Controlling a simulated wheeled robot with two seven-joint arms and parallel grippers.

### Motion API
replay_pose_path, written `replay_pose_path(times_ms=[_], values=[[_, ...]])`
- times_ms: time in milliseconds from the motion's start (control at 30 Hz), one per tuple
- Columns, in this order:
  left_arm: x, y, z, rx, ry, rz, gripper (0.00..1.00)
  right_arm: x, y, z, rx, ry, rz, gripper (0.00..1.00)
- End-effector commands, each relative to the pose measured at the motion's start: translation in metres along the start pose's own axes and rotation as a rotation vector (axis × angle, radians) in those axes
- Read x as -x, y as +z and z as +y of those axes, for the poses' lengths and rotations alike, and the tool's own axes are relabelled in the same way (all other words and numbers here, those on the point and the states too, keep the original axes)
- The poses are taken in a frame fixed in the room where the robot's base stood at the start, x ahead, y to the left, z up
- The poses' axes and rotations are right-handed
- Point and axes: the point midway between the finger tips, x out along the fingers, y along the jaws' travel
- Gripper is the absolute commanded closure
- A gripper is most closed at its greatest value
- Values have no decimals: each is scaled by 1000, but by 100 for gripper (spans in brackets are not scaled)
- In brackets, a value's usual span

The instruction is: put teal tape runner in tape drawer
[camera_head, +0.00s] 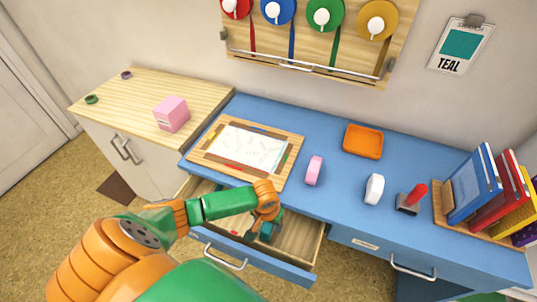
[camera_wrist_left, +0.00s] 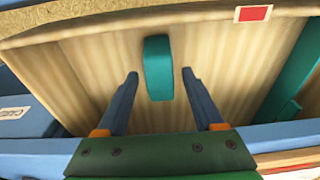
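The teal tape runner (camera_wrist_left: 158,68) is inside the open wooden-lined drawer (camera_head: 303,240), against its pale floor in the left wrist view. My left gripper (camera_wrist_left: 160,85) points down into this drawer. Its two blue fingers are spread, one on each side of the runner, with a visible gap to both. In the head view the left gripper (camera_head: 264,226) is over the drawer and mostly hides the runner. My right gripper is not in view.
A framed drawing board (camera_head: 295,148), pink (camera_head: 314,170) and white (camera_head: 374,189) tape runners, an orange tray (camera_head: 363,141), a red-handled stamp (camera_head: 412,198) and a book rack (camera_head: 447,205) are on the blue desk. The right drawer (camera_head: 366,244) is shut.

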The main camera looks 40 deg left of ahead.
Motion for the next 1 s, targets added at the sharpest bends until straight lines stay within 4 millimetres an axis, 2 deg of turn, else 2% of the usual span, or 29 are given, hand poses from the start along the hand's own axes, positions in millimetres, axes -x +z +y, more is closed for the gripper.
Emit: replay_pose_path(times_ms=[167,267,500,600,700,800,1000], values=[[1,0,0,0,0,0,31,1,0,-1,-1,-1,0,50],[13,-1,0,0,1,2,31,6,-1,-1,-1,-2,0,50],[77,-2,0,-2,1,4,31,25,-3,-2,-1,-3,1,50],[100,-2,0,-2,1,3,31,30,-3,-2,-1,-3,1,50],[116,-2,0,1,2,2,31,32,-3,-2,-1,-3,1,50],[123,-1,0,0,1,1,31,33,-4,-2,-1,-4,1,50],[124,0,0,1,0,-1,31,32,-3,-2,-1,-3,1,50]])
